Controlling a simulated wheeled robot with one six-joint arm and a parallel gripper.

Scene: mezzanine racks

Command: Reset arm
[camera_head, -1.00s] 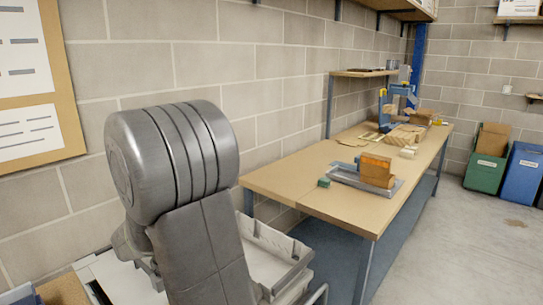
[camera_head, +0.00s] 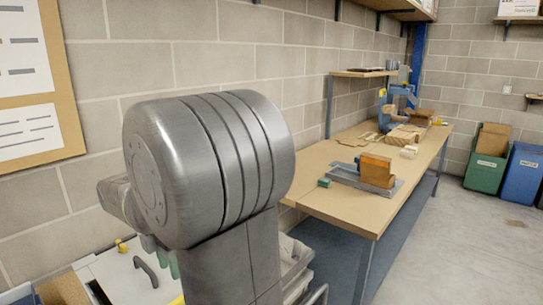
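My arm's large grey joint and link fill the left middle of the head view, in front of the wall and the near end of the workbench. My gripper does not show in this view, so its state cannot be seen. The arm hides part of a pale tray or cart top below it.
A green bin (camera_head: 486,158) and a blue bin (camera_head: 522,175) stand at the right. The floor (camera_head: 440,265) there is clear.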

